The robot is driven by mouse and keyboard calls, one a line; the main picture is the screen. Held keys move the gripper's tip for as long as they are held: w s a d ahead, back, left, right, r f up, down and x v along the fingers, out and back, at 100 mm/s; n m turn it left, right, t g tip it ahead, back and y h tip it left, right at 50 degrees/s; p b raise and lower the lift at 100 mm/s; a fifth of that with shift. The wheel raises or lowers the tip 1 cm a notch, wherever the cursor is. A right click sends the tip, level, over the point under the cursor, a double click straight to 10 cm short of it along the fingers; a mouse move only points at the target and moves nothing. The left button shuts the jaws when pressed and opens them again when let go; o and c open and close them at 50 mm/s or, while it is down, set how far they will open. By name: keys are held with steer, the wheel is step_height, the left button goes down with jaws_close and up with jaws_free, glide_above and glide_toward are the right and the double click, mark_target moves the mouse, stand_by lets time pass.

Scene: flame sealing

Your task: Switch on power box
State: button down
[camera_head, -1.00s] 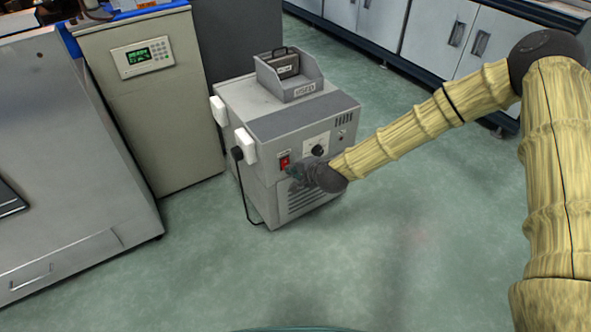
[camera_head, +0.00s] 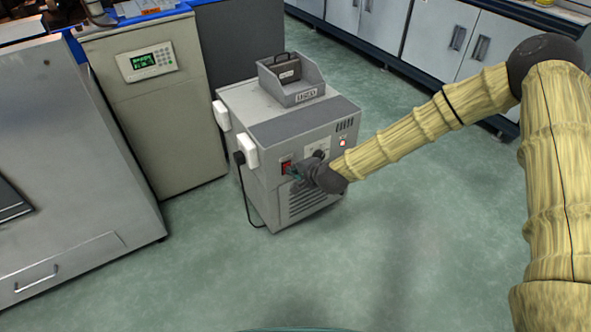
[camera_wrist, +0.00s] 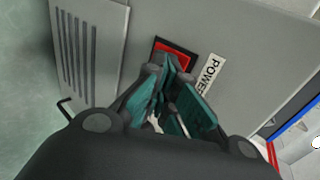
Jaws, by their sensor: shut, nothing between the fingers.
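The power box (camera_head: 262,135) is a grey cabinet standing on the floor in the middle of the head view. Its red switch (camera_head: 287,168) is on the front face, partly covered by my gripper (camera_head: 296,175). In the wrist view the red switch (camera_wrist: 176,56) sits in a dark frame beside a white label (camera_wrist: 208,76) reading "POWE", the rest hidden. My gripper (camera_wrist: 172,82) is shut and empty, its teal fingertips at the lower edge of the switch; whether they touch cannot be told. A small indicator lamp (camera_head: 343,142) on the front glows red.
A dark knob (camera_head: 319,154) is close to my gripper on the front face. A tray with a dark case (camera_head: 289,75) sits on top. Green floor (camera_head: 330,280) in front is clear.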

stand_by(0.3)
steer(key=f+p+v, duration=0.1)
steer(key=p+v, duration=0.3)
steer(key=v, duration=0.9)
steer(key=shift+s+d, duration=0.45)
steer(key=shift+s, duration=0.15)
steer(key=shift+f, duration=0.15)
